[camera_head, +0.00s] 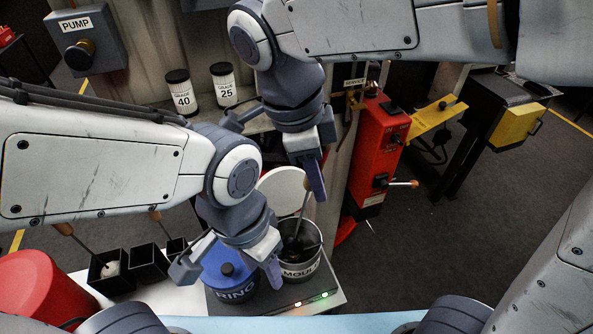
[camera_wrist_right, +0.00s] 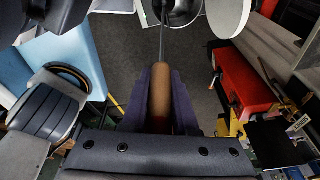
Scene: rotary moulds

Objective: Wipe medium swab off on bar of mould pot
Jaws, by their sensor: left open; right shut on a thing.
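The mould pot (camera_head: 300,270), a metal pot with a partly visible MOULD label, stands open with its pale round lid (camera_head: 283,188) raised behind it. My right gripper (camera_head: 312,178) is above the pot, shut on a swab's wooden handle (camera_wrist_right: 160,95). The thin swab rod (camera_head: 299,224) runs down into the pot's opening. The swab head and the bar cannot be made out in the dark inside, so I cannot tell whether they touch. My left gripper (camera_head: 228,272) is open and empty over the blue RING pot (camera_head: 229,285), left of the mould pot.
Black square holders (camera_head: 110,282) with swab handles stand left of the pots, near a red container (camera_head: 38,290). GRADE 40 (camera_head: 181,94) and GRADE 25 (camera_head: 223,86) canisters stand behind. A red control box (camera_head: 378,145) with a lever is at right.

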